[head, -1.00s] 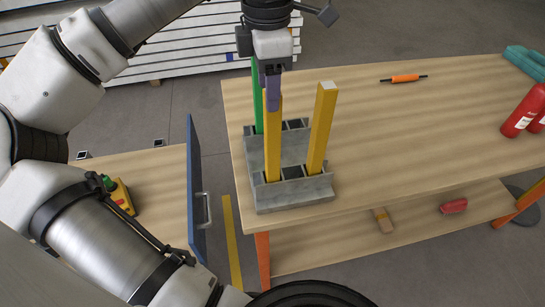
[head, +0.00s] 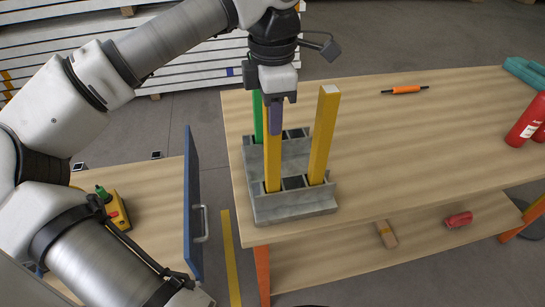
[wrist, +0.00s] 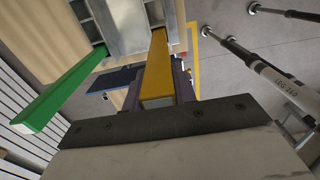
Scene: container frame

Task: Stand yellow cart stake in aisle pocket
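My gripper (head: 274,118) points down over the grey metal pocket frame (head: 292,210) at the left end of the bench. Its purple fingers are around the upper part of a yellow stake (head: 272,165). This stake is upright, its lower end in the front left pocket. In the wrist view the yellow stake (wrist: 157,75) lies between the fingers, its top close to the palm. A second yellow stake (head: 323,135) stands in the front right pocket. A green stake (head: 258,115) stands at the back left, partly hidden; it also shows in the wrist view (wrist: 50,100).
The wooden bench top (head: 400,150) is mostly clear. An orange tool (head: 406,90) and a red extinguisher (head: 526,120) lie farther right. A blue panel with a handle (head: 193,200) stands left of the bench, beside a lower table holding a yellow device (head: 113,208).

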